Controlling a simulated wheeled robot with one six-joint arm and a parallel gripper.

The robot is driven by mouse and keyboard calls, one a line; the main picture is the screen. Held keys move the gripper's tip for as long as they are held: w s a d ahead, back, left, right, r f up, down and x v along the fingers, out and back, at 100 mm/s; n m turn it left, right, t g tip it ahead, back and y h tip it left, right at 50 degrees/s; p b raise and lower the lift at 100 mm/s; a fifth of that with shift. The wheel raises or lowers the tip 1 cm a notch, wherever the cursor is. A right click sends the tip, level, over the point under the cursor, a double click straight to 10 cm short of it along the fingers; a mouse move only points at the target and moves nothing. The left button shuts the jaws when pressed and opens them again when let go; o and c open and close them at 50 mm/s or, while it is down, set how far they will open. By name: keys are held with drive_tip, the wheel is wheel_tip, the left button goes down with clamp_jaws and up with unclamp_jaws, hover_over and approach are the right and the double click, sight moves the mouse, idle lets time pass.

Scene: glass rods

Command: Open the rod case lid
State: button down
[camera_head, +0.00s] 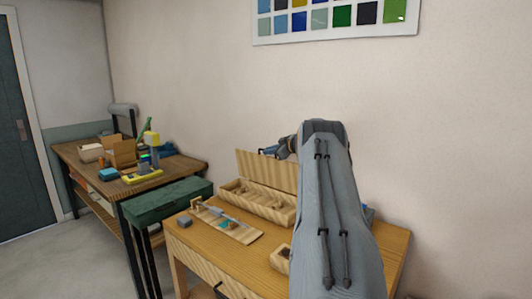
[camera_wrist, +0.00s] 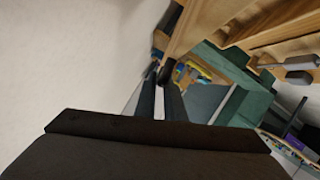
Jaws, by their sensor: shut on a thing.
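The rod case (camera_head: 262,211) is a long wooden box on the wooden table, in the middle of the head view. Its lid (camera_head: 262,172) stands raised, roughly upright, at the back of the box. My gripper (camera_head: 266,152) is at the lid's top edge, partly hidden behind my arm. In the wrist view the two dark fingers (camera_wrist: 169,76) are shut on the lid (camera_wrist: 200,22), whose wooden edge lies at their tips. My arm hides the right end of the case and lid in the head view.
A wooden board (camera_head: 228,223) with small parts lies in front of the case, with a grey block (camera_head: 184,221) left of it. A small wooden box (camera_head: 281,258) is at the front. A green cabinet (camera_head: 170,200) and a cluttered bench (camera_head: 75,152) stand left.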

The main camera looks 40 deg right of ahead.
drive_tip(key=shift+w, duration=0.1)
idle(0.3)
drive_tip(key=c, duration=1.8)
unclamp_jaws()
drive_tip(key=shift+c, duration=0.2)
drive_tip(key=shift+d, duration=0.15)
drive_tip(key=b+v, duration=0.2)
drive_tip(key=v, duration=0.6)
